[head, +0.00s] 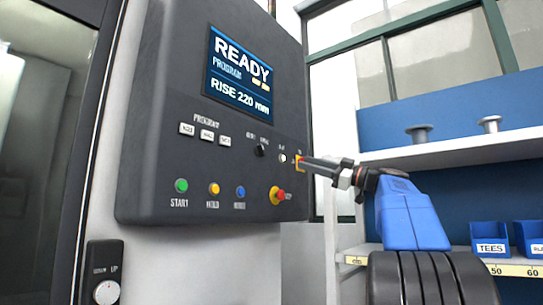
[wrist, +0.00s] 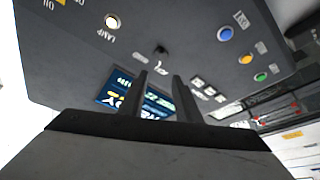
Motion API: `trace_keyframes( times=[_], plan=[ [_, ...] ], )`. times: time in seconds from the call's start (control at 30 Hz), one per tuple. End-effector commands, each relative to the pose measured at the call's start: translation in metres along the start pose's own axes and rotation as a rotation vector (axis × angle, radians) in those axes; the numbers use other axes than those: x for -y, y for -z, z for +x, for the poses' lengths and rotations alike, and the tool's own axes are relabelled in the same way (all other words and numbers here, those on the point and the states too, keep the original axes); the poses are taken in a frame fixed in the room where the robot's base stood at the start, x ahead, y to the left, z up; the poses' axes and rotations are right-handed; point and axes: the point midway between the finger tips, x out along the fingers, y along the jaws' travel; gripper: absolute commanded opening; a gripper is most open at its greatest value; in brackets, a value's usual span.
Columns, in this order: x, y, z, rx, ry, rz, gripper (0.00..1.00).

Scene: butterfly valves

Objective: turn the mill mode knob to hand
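A dark control panel (head: 150,160) fills the middle of the head view. A small black knob (head: 261,150) sits on it, with labels above too small to read; it also shows in the wrist view (wrist: 160,52), just beyond my fingertips. No legible label marks it as the mill mode knob. My gripper (head: 306,163) points left at the panel's right edge in the head view. In the wrist view, its two dark fingers (wrist: 161,76) are apart, with nothing between them. The knob lies roughly in line with the gap and looks untouched.
A white lamp (head: 283,158) is right of the knob. A red stop button (head: 278,195) and green (head: 181,185), yellow (head: 214,188) and blue (head: 240,191) buttons sit below. The screen (head: 240,72) reads READY. A shelf (head: 455,150) stands behind my arm at right.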

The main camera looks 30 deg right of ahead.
Motion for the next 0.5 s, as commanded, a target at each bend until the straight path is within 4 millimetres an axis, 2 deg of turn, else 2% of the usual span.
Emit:
trace_keyframes(
  times=[0.5],
  plan=[
    [0.001,-0.001,0.085,-0.001,0.003,0.003,0.30]
  ],
)
